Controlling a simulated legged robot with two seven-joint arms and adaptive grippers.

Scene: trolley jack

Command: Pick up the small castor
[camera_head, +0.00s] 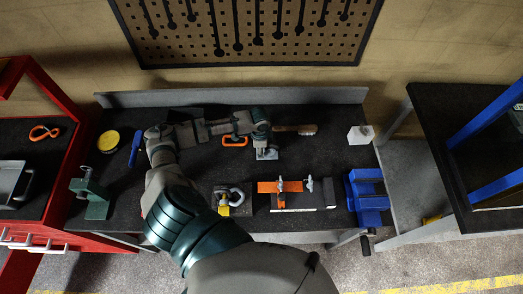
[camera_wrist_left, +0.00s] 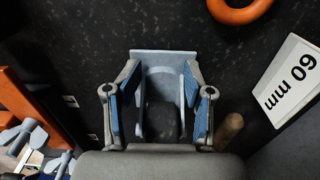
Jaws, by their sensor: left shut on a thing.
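The small castor (camera_wrist_left: 163,62) has a pale blue-grey metal plate and fork and a dark wheel. In the left wrist view it sits between the blue-padded fingers of my left gripper (camera_wrist_left: 160,105), which is shut on it. In the head view my left gripper (camera_head: 264,139) points down over the rear middle of the bench, with the castor's plate (camera_head: 267,154) showing just below the fingers. I cannot tell whether the castor touches the bench. My right gripper is not in view.
An orange ring (camera_head: 235,141) lies left of the gripper, and a wooden-handled brush (camera_head: 303,129) behind right. A "60 mm" card (camera_wrist_left: 291,80) shows in the wrist view. Orange clamp (camera_head: 280,187), shackle (camera_head: 236,196) and blue vise (camera_head: 367,190) stand along the front.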

